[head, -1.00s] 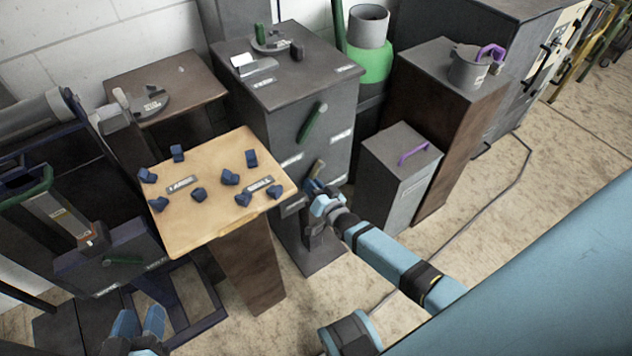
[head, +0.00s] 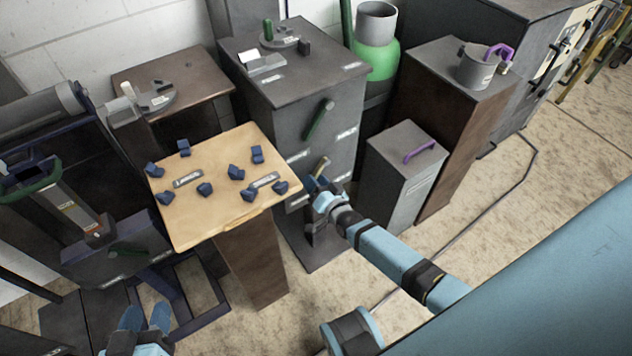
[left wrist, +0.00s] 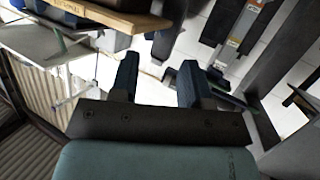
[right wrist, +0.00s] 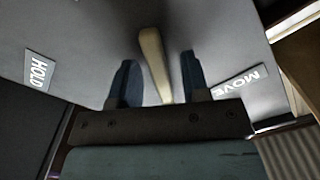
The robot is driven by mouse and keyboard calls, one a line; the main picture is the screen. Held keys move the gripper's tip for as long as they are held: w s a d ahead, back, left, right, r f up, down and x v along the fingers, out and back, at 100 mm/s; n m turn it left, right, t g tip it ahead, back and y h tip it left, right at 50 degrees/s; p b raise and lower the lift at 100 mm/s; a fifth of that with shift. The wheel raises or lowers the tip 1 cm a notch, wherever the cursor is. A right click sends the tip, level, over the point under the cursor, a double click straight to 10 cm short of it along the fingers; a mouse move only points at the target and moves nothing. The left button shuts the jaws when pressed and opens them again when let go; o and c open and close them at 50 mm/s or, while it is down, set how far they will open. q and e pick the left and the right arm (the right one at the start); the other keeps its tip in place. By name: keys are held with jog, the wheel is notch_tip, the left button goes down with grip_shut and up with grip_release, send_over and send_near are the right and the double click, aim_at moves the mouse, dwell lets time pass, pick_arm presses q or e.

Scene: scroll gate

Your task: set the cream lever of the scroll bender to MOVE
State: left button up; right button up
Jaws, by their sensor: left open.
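The scroll bender is a grey cabinet (head: 285,100). Its cream lever (head: 322,167) is low on the front face, below a green lever (head: 319,120). In the right wrist view the cream lever (right wrist: 153,62) stands between the fingers of my right gripper (right wrist: 160,85), with a gap visible on each side. The MOVE plate (right wrist: 240,83) is to the right and the HOLD plate (right wrist: 39,71) to the left; the lever points at neither. My right gripper (head: 318,187) is open at the lever. My left gripper (head: 145,318) is open and empty, low at the left.
A wooden-topped stand (head: 215,215) with several blue blocks is left of the cabinet. A grey box (head: 402,170) with a purple handle stands close on the right. A blue-framed machine (head: 115,250) is near my left gripper.

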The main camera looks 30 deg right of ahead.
pick_arm(q)
jog(key=a+f+g+p, duration=0.1)
jog(key=s+f+y+p, duration=0.1)
jog(key=shift+s+a+f+g+p, duration=0.15)
jog(key=shift+a+f+g+p, duration=0.2)
jog(key=shift+g+p, duration=0.05)
pick_arm(e)
jog(key=s+d, duration=0.1)
jog(key=s, duration=1.2)
jog(key=shift+s, duration=0.4)
pick_arm(q)
jog(key=shift+r, duration=0.1)
